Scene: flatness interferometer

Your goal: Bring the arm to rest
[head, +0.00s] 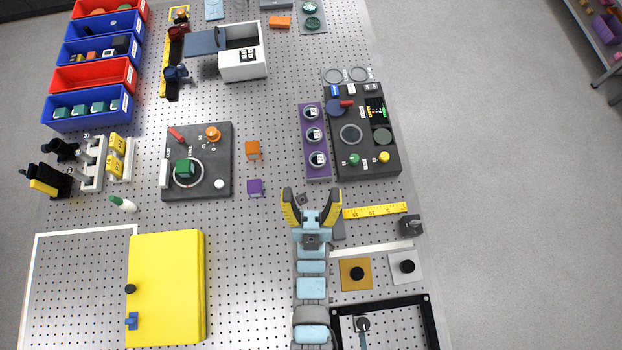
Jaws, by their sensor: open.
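My gripper (311,208) is open, with its two yellow-and-black fingers spread apart. I see nothing between the fingers. It is over the perforated table (265,290), right of the middle, and my arm stretches up to it from the bottom edge of the head view. How high the gripper is above the table is hard to tell. Its fingertips are below the purple strip (321,175) with several round sockets, apart from it in the picture. A small dark piece shows near the fingers.
A dark control box (361,155) and a yellow ruler (375,211) are right of the gripper. Left are a purple cube (255,188), an orange cube (252,149) and a dark dial panel (213,183). A yellow case (167,292) lies lower left. Bare table separates it from my arm.

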